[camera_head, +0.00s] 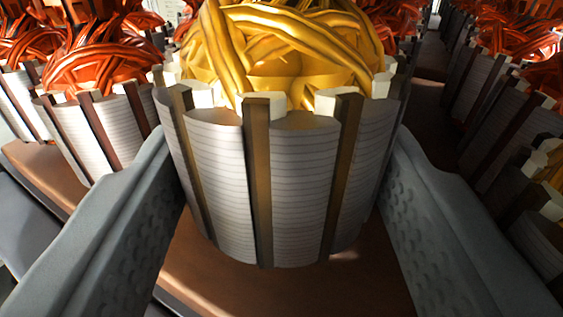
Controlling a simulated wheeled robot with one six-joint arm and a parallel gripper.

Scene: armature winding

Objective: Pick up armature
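An armature (296,180) with yellow-gold windings on top and a ribbed grey-white body with dark slots fills the middle of the view. It stands upright or nearly so over a brown surface (270,292). My gripper (284,165) has one grey finger at the armature's left side and one at its right side. The fingers' dimpled inner faces point toward the armature. The far ends of the fingers run up to its outline. I cannot tell whether they press on it or stand slightly apart. The contact areas are hidden.
Armatures with red-orange windings stand close by on the left (97,120) and right (485,90), and more stand behind. Part of another one with yellowish windings (545,195) shows at the right edge. Room around my fingers is narrow.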

